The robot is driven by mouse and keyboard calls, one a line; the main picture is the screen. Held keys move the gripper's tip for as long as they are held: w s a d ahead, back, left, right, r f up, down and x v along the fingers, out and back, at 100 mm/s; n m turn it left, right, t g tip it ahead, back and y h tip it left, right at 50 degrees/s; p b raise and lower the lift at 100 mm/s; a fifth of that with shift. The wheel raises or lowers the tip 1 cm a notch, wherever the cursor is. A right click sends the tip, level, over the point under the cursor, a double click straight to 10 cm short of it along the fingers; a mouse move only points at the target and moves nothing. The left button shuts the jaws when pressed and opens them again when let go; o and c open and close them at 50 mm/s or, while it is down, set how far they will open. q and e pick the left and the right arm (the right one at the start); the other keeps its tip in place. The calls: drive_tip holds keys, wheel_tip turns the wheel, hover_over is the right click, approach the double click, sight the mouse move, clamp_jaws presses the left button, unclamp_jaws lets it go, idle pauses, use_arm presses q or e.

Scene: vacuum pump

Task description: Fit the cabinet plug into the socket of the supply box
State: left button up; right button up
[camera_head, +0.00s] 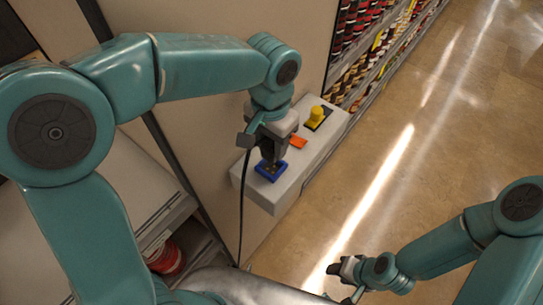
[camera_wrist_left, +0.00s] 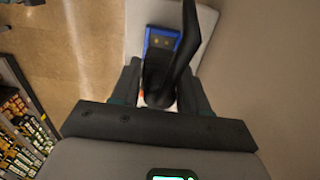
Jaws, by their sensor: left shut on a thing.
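The supply box (camera_head: 312,165) is a pale grey block against the cabinet wall. Its blue socket (camera_head: 270,171) lies on the top face near the front end, and it also shows in the wrist view (camera_wrist_left: 163,38) with small contacts visible. My left gripper (camera_head: 273,150) is shut on the black cabinet plug (camera_wrist_left: 160,88), just above the socket. A black cable (camera_head: 241,205) runs from the plug and hangs down in front of the box. I cannot tell whether plug and socket touch. My right gripper (camera_head: 347,281) is open and empty at the lower right.
A yellow knob (camera_head: 316,114) and an orange switch (camera_head: 298,142) stand on the box behind the socket. Stocked shelves (camera_head: 365,65) are beyond it. A red round object (camera_head: 165,257) sits in the lower left opening. The floor (camera_head: 450,120) at right is clear.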

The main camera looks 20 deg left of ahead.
use_arm(q)
wheel_tip(320, 180, down, 6)
drive_tip(key=shift+w+f, duration=0.1)
drive_tip(key=shift+f, duration=0.15)
drive_tip(key=shift+w+a+f, duration=0.1)
drive_tip(key=shift+w+f, duration=0.05)
drive_tip(key=shift+w, duration=0.1)
drive_tip(key=shift+s+f, duration=0.1)
drive_tip(key=o, duration=1.1)
drive_tip(key=shift+r, duration=0.35)
wheel_tip(320, 180, up, 12)
drive_tip(key=shift+f, duration=0.15)
